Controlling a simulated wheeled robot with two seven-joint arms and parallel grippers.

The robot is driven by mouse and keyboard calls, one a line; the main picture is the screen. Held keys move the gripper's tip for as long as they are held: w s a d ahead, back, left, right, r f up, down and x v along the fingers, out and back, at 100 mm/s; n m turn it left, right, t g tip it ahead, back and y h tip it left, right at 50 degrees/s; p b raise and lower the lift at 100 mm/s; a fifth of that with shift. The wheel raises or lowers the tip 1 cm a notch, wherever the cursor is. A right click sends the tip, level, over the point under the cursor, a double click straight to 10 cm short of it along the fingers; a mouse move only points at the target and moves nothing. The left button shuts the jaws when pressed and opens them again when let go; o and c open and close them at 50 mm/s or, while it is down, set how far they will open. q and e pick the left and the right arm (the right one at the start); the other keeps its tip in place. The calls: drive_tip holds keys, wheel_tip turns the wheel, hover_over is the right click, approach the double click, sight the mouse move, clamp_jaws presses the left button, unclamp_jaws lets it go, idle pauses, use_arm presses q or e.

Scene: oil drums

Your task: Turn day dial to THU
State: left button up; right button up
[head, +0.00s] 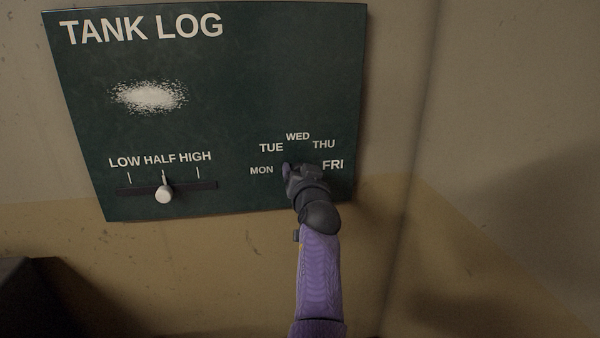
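A dark green TANK LOG board (220,120) hangs on the wall. At its lower right the day labels MON, TUE, WED, THU (324,144) and FRI form an arc. Whether the fingers are open or closed on the dial is hidden.
A slider with a white knob (164,194) sits at the board's lower left, near HALF. A white smudge (149,96) is above it. A wall corner is close to the right of the board. A dark object (32,300) stands at the lower left.

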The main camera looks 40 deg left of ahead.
use_arm(q)
clamp_jaws()
drive_tip(key=shift+m, duration=0.3)
drive_tip(key=m+p, duration=0.1)
drive_tip(key=m, duration=0.2)
drive_tip(key=m+p, duration=0.2)
drive_tip(key=m, duration=0.2)
drive_tip(key=shift+m, duration=0.4)
drive_tip(key=shift+f+m, duration=0.1)
drive_tip(key=shift+m, duration=0.2)
drive_tip(key=shift+o, duration=1.6)
unclamp_jaws()
